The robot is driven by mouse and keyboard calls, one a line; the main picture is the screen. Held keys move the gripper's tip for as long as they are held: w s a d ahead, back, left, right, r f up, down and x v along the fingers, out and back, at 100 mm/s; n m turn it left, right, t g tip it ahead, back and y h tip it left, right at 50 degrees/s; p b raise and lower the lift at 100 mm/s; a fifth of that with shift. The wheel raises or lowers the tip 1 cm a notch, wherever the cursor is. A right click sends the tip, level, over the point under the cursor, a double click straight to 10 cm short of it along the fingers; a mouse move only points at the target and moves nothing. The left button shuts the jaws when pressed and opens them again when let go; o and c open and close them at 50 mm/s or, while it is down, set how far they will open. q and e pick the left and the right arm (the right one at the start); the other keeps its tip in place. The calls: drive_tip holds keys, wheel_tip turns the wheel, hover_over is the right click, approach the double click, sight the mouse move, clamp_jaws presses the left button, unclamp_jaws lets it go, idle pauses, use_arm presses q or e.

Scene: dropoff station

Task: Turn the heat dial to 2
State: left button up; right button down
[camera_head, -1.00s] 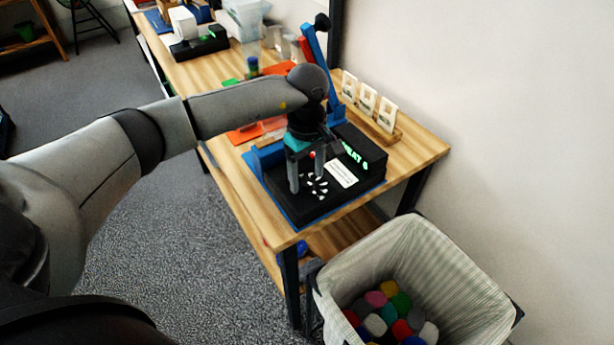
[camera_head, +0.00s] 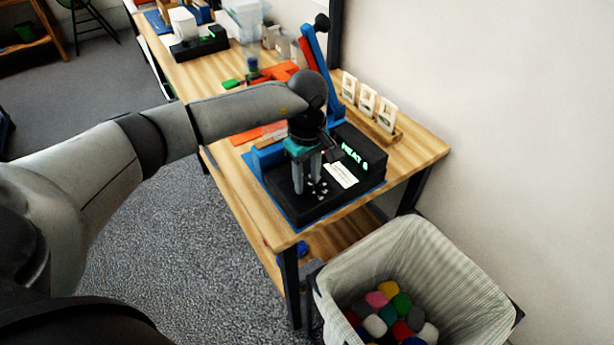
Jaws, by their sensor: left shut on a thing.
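The black heat machine (camera_head: 345,199) sits on a blue base at the near end of the wooden table. Its green display (camera_head: 354,156) reads HEAT and a digit too small to be sure of, like 8 or 0. White dial marks (camera_head: 321,190) show on its top panel. My left gripper (camera_head: 306,189) points down over these marks, its two fingers close together and shut on the heat dial, which they hide. My right gripper is not in view.
A blue lever (camera_head: 318,62) rises behind the machine. A wooden rack with white cards (camera_head: 366,101) stands to its right. A lined bin (camera_head: 440,262) with coloured pieces is below the table's near end. Orange pieces (camera_head: 280,70) and containers lie farther back.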

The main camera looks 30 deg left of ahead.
use_arm(q)
clamp_jaws()
drive_tip(key=shift+n, duration=0.3)
drive_tip(key=n, duration=1.1)
drive_tip(key=shift+r+n, duration=0.1)
drive_tip(key=shift+n, duration=0.2)
drive_tip(key=n+p, duration=0.1)
drive_tip(key=n, duration=0.4)
drive_tip(key=shift+n+p, duration=0.3)
drive_tip(key=n+p, duration=0.1)
drive_tip(key=n, duration=0.4)
drive_tip(key=shift+n+p, duration=0.4)
